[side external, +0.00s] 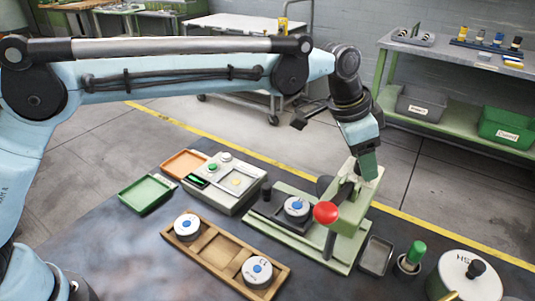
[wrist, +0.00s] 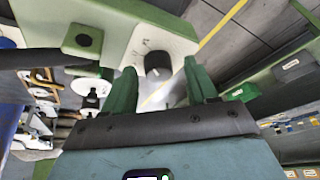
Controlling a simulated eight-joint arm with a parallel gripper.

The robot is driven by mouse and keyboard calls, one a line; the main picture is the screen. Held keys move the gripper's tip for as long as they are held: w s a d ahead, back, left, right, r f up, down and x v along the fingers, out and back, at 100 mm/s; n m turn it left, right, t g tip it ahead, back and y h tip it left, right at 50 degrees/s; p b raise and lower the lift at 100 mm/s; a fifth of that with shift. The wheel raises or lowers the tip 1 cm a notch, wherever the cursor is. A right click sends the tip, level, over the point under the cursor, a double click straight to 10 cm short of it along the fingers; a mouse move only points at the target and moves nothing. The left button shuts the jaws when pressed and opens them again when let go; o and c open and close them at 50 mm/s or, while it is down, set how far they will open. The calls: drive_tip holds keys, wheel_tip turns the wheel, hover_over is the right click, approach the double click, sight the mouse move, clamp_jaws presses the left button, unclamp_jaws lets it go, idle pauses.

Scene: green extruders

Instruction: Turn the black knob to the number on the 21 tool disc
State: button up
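The black knob (wrist: 157,65) sits on a pale dial plate (wrist: 172,42) on top of the green press. My gripper (wrist: 160,72) is open, its two green fingers spread to either side of the knob with gaps showing. In the side view my gripper (side external: 367,166) is at the top of the press (side external: 350,215), and the knob is hidden. White tool discs with blue centres show there: one (side external: 187,225) and another (side external: 257,269) in the wooden tray, and a third (side external: 297,205) on the press base. Their numbers are too small to read.
The wooden tray (side external: 216,272) has an empty middle slot. The press has a red ball lever (side external: 326,212). A control box (side external: 222,188), a green tray (side external: 147,194), a grey tray (side external: 376,256), a green-capped holder (side external: 412,256) and a white drum (side external: 466,283) stand around.

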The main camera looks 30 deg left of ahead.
drive_tip(key=shift+r, duration=0.1)
drive_tip(key=v, duration=1.2)
drive_tip(key=s+a+f+n+t+y, duration=0.1)
drive_tip(key=s+a+n, duration=0.2)
drive_tip(key=a, duration=0.6)
drive_tip(key=s+a+f+n+t, duration=0.1)
drive_tip(key=s+a+n, duration=0.25)
drive_tip(key=a, duration=0.55)
drive_tip(key=s+a+f+n+t+y, duration=0.2)
drive_tip(key=s+a+f+n, duration=0.2)
drive_tip(key=s+a+f, duration=0.6)
drive_tip(key=shift+s+f, duration=0.35)
drive_tip(key=shift+s, duration=0.2)
